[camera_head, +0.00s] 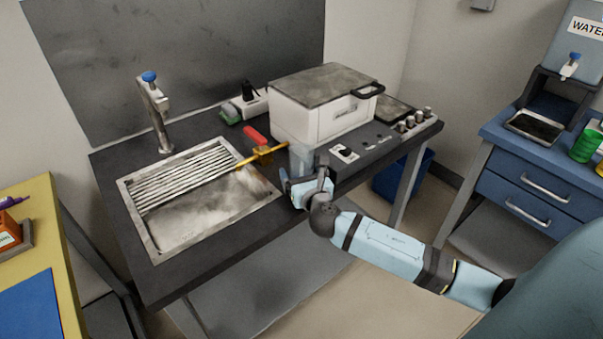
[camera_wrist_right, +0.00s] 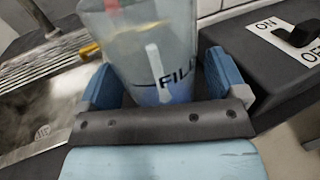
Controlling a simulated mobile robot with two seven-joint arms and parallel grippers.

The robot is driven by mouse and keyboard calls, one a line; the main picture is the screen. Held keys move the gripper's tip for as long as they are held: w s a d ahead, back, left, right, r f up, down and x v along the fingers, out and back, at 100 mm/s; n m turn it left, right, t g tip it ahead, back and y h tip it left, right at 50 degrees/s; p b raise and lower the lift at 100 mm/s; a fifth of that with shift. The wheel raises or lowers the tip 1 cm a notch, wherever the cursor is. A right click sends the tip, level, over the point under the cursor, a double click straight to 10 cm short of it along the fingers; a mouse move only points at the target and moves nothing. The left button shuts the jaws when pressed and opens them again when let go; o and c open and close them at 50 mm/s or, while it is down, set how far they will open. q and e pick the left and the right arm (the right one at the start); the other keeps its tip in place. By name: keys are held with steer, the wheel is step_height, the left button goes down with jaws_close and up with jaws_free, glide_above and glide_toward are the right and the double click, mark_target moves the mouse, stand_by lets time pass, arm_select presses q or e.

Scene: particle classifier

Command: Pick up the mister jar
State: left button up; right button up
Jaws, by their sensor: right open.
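The mister jar (camera_head: 301,157), a clear bluish jar, stands upright on the dark counter in front of the white box machine. It fills the upper middle of the right wrist view (camera_wrist_right: 152,50), with "FILL" lettering on its side. My right gripper (camera_head: 301,183) is at the jar in the head view. In the right wrist view my right gripper (camera_wrist_right: 160,80) is open, with one blue finger on each side of the jar. I cannot tell whether the fingers touch it. The jar's lower part is partly hidden by the gripper. My left gripper is not in view.
A sink (camera_head: 235,205) with a ribbed rack lies left of the jar. The white machine (camera_head: 325,118) and an ON/OFF switch panel (camera_head: 345,153) stand behind and right. A blue drawer cabinet (camera_head: 535,180) is far right.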

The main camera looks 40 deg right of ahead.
steer(key=c, duration=1.1)
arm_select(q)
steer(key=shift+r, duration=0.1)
arm_select(e)
steer(key=shift+r, duration=0.15)
steer(key=shift+r+p, duration=0.4)
steer(key=shift+r, duration=0.6)
arm_select(q)
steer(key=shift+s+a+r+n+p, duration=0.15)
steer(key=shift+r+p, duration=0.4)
steer(key=shift+p, duration=0.6)
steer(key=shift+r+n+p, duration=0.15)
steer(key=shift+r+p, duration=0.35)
steer(key=shift+p, duration=0.65)
arm_select(e)
steer(key=shift+r, duration=8.75)
